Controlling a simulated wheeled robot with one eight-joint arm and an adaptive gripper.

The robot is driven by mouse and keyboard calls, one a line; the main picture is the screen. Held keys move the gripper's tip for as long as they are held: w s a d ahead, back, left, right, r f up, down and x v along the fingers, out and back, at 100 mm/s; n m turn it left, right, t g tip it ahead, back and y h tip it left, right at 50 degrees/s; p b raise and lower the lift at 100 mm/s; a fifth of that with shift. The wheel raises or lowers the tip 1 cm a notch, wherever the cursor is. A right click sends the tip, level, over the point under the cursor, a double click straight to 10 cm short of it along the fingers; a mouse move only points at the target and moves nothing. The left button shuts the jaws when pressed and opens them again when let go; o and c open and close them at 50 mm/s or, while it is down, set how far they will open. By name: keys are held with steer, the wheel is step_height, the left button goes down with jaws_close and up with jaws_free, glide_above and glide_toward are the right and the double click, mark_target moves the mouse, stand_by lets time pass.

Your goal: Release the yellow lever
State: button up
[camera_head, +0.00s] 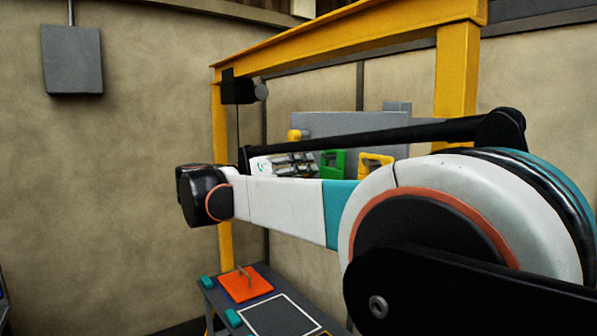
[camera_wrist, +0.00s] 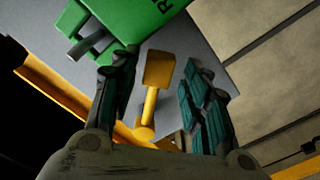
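The yellow lever (camera_wrist: 155,74) shows in the wrist view as a flat paddle on a round stem with a round base, in front of a grey panel. My gripper (camera_wrist: 158,64) is open, with one teal-padded finger on each side of the lever. Gaps show between the lever and both fingers. In the head view, a small yellow part (camera_head: 296,135), perhaps the same lever, shows at the left of the grey panel (camera_head: 420,130). My arm hides much of that area, and my gripper is hard to make out there.
A green block (camera_wrist: 118,22) with lettering sits close to the left finger, with a grey pin (camera_wrist: 86,44) beside it. The head view shows a green handle (camera_head: 333,163) and a yellow one (camera_head: 374,164). A yellow frame (camera_head: 455,75) surrounds the panel. A low table (camera_head: 214,293) stands below.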

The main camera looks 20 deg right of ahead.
steer(key=v, duration=1.2)
